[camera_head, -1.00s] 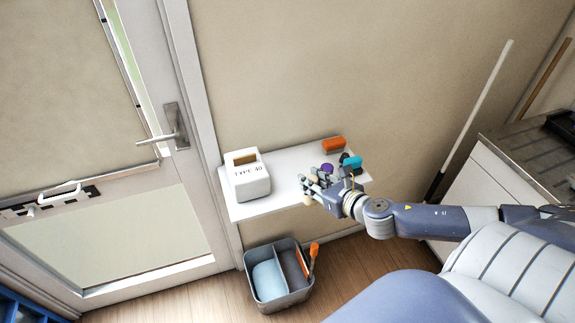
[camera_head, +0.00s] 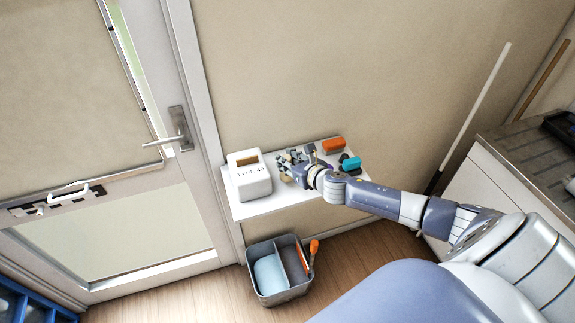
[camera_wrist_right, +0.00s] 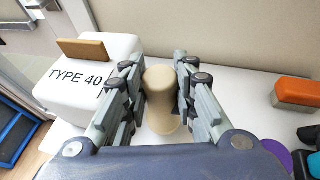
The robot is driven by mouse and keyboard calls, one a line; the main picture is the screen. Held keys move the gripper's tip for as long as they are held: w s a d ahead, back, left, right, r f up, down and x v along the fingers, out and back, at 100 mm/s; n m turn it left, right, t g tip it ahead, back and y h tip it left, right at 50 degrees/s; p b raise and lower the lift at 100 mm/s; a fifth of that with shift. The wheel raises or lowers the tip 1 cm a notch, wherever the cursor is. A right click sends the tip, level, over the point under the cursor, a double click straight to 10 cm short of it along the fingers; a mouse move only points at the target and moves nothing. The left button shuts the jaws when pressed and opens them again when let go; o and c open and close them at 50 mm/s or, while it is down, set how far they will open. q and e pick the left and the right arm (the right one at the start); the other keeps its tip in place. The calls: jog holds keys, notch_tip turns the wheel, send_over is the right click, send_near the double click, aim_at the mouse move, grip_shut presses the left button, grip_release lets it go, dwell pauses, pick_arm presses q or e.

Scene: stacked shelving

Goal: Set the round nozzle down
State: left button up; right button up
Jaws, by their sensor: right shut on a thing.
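My right gripper (camera_head: 290,163) is over the white shelf, just right of the white TYPE 40 box. In the right wrist view its fingers (camera_wrist_right: 160,75) are shut on a beige, rounded piece, the round nozzle (camera_wrist_right: 160,92). The nozzle stands about upright between the two fingers, with a wider lower part. A bit of it shows under the gripper in the head view (camera_head: 286,178). I cannot tell whether its lower end touches the shelf (camera_head: 262,206). My left gripper is not in view.
The TYPE 40 box (camera_head: 248,181) stands close on the left. An orange block (camera_head: 334,146), a teal piece (camera_head: 350,164) and a purple piece (camera_wrist_right: 278,160) lie to the right. A grey divided caddy (camera_head: 262,299) stands on the floor below. A door is at left.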

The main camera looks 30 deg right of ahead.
notch_tip(320, 180, down, 3)
jog(key=shift+s+r, duration=0.1)
jog(key=shift+f, duration=0.2)
jog(key=o, duration=1.1)
jog(key=shift+c, duration=0.2)
jog(key=shift+r, duration=0.2)
jog(key=shift+s, duration=0.45)
jog(key=b+v, duration=0.1)
jog(key=v, duration=1)
jog(key=shift+r+b, duration=0.2)
jog(key=shift+b, duration=0.15)
